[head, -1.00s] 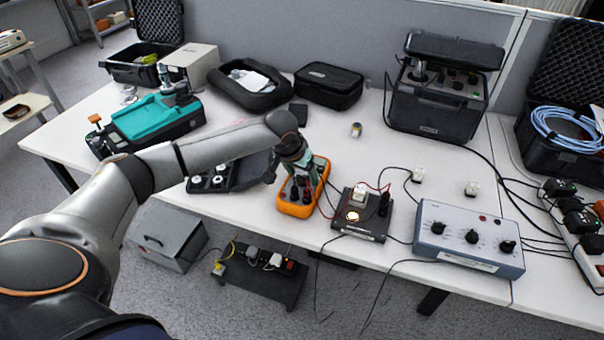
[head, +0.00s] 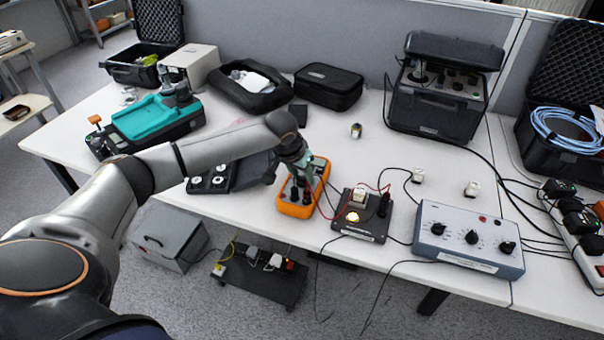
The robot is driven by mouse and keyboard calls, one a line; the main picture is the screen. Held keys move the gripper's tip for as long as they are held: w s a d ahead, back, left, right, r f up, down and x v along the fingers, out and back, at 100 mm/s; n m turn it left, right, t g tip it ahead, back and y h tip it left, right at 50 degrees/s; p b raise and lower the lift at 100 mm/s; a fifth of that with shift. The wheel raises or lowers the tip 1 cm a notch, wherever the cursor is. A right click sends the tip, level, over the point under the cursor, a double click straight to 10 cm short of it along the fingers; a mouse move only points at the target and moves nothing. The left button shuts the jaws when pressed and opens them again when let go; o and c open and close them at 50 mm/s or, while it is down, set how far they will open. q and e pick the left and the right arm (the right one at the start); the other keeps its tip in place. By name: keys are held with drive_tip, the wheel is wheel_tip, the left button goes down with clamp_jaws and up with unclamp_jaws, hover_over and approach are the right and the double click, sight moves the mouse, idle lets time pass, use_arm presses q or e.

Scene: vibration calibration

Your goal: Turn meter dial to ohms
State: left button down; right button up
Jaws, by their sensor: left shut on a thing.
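The orange meter (head: 297,209) lies on the white table near its front edge, left of a small black block with a lit lamp. My left gripper (head: 300,184) points down over the meter's face and is shut on the meter's dial. The gripper and wrist hide the dial and most of the meter's face, so the dial's setting cannot be read. Dark plugs show at the meter's lower end, with a red lead running right. My right gripper is not in view.
The black block (head: 361,226) with its lit lamp and leads stands close right of the meter. A grey box with knobs (head: 468,240) is further right. A dark tray (head: 222,177) lies left. Black cases stand at the back. The table behind the meter is mostly clear.

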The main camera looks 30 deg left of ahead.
use_arm(q)
drive_tip(key=shift+r+m+p, duration=0.15)
drive_tip(key=shift+m+p, duration=0.15)
drive_tip(key=shift+p, duration=0.2)
drive_tip(key=shift+a+m+h+p, duration=0.1)
drive_tip(key=shift+m+h+p, duration=0.2)
drive_tip(key=shift+m+p, duration=0.6)
drive_tip(key=shift+p, duration=0.25)
drive_tip(key=shift+m+h+p, duration=0.3)
drive_tip(key=shift+m, duration=0.5)
drive_tip(key=shift+m+h, duration=0.3)
drive_tip(key=shift+m+g+h, duration=0.4)
drive_tip(key=shift+m+h, duration=0.1)
drive_tip(key=shift+m, duration=1)
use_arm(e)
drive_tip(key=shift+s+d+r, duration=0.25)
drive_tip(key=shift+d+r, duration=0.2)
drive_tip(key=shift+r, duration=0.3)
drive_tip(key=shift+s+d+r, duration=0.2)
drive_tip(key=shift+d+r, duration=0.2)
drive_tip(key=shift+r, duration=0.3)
